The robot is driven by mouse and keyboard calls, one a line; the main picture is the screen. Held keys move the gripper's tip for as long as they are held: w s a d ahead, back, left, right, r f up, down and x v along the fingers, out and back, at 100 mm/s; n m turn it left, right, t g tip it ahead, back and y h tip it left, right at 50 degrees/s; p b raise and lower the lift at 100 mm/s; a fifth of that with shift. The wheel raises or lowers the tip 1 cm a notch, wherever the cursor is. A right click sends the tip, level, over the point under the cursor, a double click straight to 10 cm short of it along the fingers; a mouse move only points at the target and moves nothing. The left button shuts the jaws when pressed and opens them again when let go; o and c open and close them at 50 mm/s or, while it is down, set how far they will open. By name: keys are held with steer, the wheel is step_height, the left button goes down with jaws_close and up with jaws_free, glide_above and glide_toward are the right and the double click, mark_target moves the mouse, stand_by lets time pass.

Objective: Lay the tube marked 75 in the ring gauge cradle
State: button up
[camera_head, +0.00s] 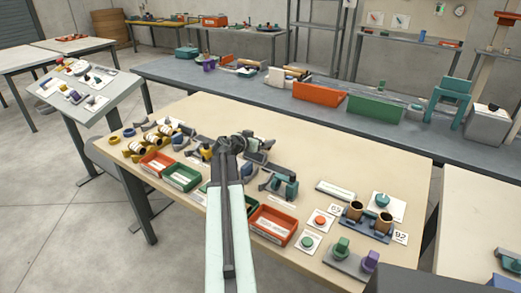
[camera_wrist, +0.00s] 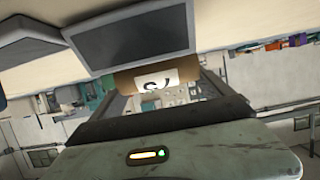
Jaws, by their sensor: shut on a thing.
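My gripper (camera_head: 232,146) is at the end of my outstretched arm, above the middle of the light wooden table. In the wrist view it is shut on a brown tube (camera_wrist: 124,82) with a white label (camera_wrist: 157,79). Only part of the label's dark mark shows, so I cannot read the number. In the head view the held tube is hidden by my gripper and arm. I cannot tell for certain which fixture is the ring gauge cradle. A teal and grey fixture (camera_head: 284,186) stands right of my gripper, and grey devices (camera_head: 260,147) stand just beyond it.
Several pale tubes (camera_head: 152,143) lie at the table's left. Orange (camera_head: 273,226) and green (camera_head: 182,177) bins line the front. Two brown tubes (camera_head: 355,210) stand in a dark holder at the right, near number cards (camera_head: 401,237).

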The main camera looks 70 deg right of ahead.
step_height(320, 180, down, 3)
steer(key=shift+f+b, duration=0.2)
steer(key=shift+b, duration=1.05)
steer(key=shift+r, duration=0.2)
steer(key=shift+f, duration=0.15)
steer(key=o, duration=1.1)
steer(key=shift+c, duration=0.2)
